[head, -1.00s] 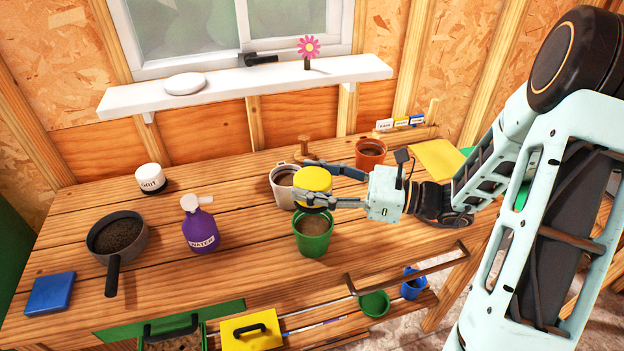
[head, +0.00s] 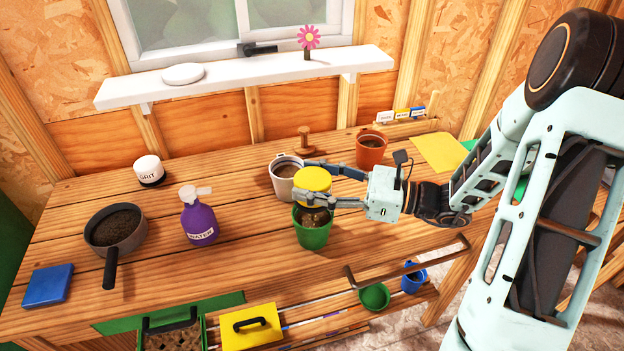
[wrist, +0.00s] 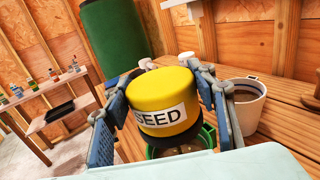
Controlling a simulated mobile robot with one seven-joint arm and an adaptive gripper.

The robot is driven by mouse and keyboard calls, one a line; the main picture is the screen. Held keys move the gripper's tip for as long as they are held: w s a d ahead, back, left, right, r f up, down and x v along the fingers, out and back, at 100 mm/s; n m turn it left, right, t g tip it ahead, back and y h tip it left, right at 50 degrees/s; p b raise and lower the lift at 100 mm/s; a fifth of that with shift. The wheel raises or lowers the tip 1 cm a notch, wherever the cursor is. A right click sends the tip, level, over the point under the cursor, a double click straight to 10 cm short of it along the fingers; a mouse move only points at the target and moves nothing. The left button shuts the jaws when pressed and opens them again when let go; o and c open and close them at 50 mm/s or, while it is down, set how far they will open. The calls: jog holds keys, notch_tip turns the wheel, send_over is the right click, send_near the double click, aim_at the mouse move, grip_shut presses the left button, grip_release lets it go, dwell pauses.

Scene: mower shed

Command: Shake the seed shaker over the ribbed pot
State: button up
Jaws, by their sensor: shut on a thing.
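The seed shaker (head: 313,179) is a yellow drum; its "SEED" label reads in the wrist view (wrist: 163,110), with a dark band below it. My gripper (head: 318,183) is shut on its sides, holding it above the back part of the green pot (head: 313,238). The pot stands upright on the bench, and its fill looks dark and speckled. Its rim shows below the shaker in the wrist view (wrist: 208,135). A pale pot (head: 284,186) stands just behind and an orange-brown pot (head: 370,154) farther right. I cannot make out clear ribs on any pot.
A purple water sprayer (head: 198,222), a grey pan of soil (head: 133,232), a white grit jar (head: 149,170) and a blue block (head: 48,286) stand left. A wooden tamper (head: 304,145) is behind. Bare bench (head: 245,235) lies between sprayer and green pot.

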notch_tip(320, 180, up, 3)
jog(key=shift+f+p, duration=0.15)
jog(key=shift+p, duration=0.85)
jog(key=shift+f, duration=0.1)
jog(key=shift+f, duration=0.1)
jog(key=shift+f+b, duration=1.05)
jog(key=shift+f, duration=0.4)
jog(key=shift+r, duration=0.15)
notch_tip(320, 180, up, 3)
jog(key=p, duration=0.3)
